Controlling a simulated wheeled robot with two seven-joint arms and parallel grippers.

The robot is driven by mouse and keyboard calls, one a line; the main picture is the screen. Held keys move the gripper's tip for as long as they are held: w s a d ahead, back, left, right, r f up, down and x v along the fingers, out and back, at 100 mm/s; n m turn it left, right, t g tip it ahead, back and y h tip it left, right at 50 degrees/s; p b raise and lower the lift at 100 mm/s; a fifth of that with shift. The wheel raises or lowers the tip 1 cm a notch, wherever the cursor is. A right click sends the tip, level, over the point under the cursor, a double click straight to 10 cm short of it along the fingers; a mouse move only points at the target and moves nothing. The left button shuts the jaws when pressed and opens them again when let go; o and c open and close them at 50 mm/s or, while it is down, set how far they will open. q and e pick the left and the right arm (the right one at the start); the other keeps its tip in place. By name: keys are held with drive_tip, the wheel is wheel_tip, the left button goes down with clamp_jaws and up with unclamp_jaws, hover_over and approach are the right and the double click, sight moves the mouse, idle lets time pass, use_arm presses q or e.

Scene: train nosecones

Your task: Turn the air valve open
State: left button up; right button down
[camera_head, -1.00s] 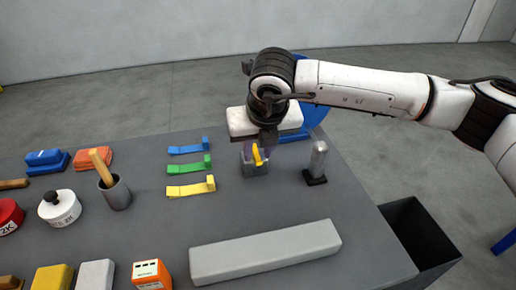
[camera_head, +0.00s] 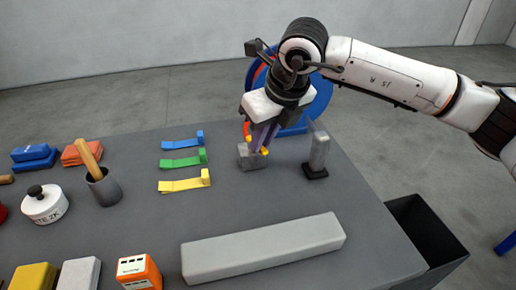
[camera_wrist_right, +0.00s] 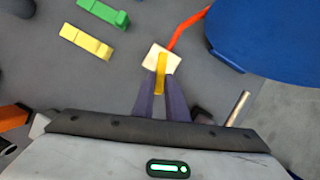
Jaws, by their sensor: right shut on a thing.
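The air valve is a small grey block (camera_head: 250,163) on the table with a yellow handle (camera_wrist_right: 162,66). In the right wrist view its top (camera_wrist_right: 150,57) looks pale and square, and a red hose (camera_wrist_right: 184,32) runs away from it. My right gripper (camera_head: 260,147) comes down on the valve from above. Its two purple fingers (camera_wrist_right: 161,82) are shut on the yellow handle, one on each side. The fingers hide part of the handle in the head view. My left gripper is not in either view.
A blue reel (camera_head: 318,100) stands behind the valve. A grey post on a black base (camera_head: 317,171) is close on the right. Blue, green and yellow (camera_head: 184,184) brackets lie to the left. A long grey bar (camera_head: 265,251) lies in front.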

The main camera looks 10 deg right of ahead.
drive_tip(key=shift+w+d+r+n+g+y+p, duration=0.1)
drive_tip(key=shift+w+d+n+g+y+p, duration=0.5)
drive_tip(key=shift+n, duration=1.65)
drive_tip(key=shift+w+d+n+g+y+p, duration=0.3)
drive_tip(key=shift+w+n+g, duration=0.5)
drive_tip(key=shift+n, duration=1.5)
drive_tip(key=shift+w+d+r+n+g+y+p, duration=0.1)
drive_tip(key=shift+w+d+n+g+y+p, duration=0.4)
drive_tip(key=shift+n, duration=1.75)
drive_tip(key=shift+w, duration=0.15)
drive_tip(key=c, duration=1.8)
unclamp_jaws()
drive_tip(key=shift+f, duration=0.1)
drive_tip(key=shift+o, duration=0.2)
